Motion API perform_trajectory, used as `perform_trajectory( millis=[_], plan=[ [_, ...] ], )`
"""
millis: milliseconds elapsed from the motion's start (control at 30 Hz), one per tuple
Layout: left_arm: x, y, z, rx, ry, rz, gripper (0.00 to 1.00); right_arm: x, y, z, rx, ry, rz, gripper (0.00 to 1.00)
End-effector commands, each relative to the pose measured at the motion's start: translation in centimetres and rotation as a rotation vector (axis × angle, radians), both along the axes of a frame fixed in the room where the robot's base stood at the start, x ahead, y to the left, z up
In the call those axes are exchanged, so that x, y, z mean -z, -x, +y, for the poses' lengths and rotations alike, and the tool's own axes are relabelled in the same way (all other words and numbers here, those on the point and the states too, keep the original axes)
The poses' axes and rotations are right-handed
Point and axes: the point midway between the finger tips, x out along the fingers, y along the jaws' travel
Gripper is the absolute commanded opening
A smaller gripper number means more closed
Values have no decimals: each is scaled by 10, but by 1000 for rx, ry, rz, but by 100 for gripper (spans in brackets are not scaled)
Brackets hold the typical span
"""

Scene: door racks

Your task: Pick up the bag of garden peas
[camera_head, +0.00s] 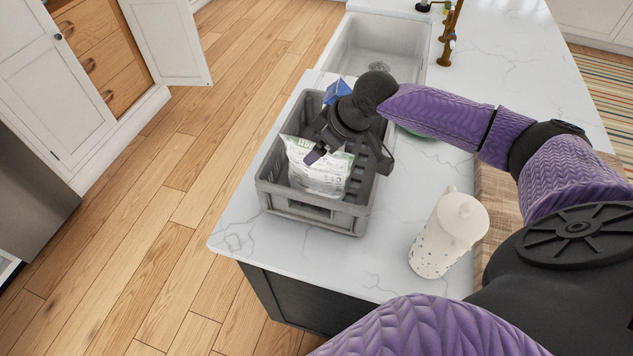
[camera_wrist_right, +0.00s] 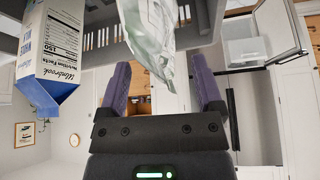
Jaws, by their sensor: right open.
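The bag (camera_head: 318,178), white with green print and too small to read, stands in the front part of a grey crate (camera_head: 290,207) on the counter. My right gripper (camera_head: 345,158) is over the crate, right at the bag, with one purple fingertip in front of the bag's upper part. In the right wrist view the gripper (camera_wrist_right: 160,78) is open, and the pale bag (camera_wrist_right: 153,35) shows beyond and partly between the two fingers. I cannot tell whether a finger touches it. My left gripper is not in view.
A blue and white carton (camera_wrist_right: 47,60) is beside the bag in the crate; its blue top (camera_head: 337,91) shows behind the gripper. A white lidded pitcher (camera_head: 447,238) stands on the counter (camera_head: 385,265) right of the crate. A sink (camera_head: 375,50) lies behind.

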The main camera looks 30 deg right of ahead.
Motion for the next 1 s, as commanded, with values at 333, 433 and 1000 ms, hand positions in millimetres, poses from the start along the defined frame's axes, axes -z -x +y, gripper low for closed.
perform_trajectory(
  millis=[333, 433, 1000],
  plan=[
    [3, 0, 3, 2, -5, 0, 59, 16, -8, 4, 0, 1, 0, 84],
    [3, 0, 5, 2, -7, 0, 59, 16, -8, 4, 0, 1, 0, 63],
    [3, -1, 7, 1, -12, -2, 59, 16, -8, 4, 1, 0, 1, 0]
  ],
)
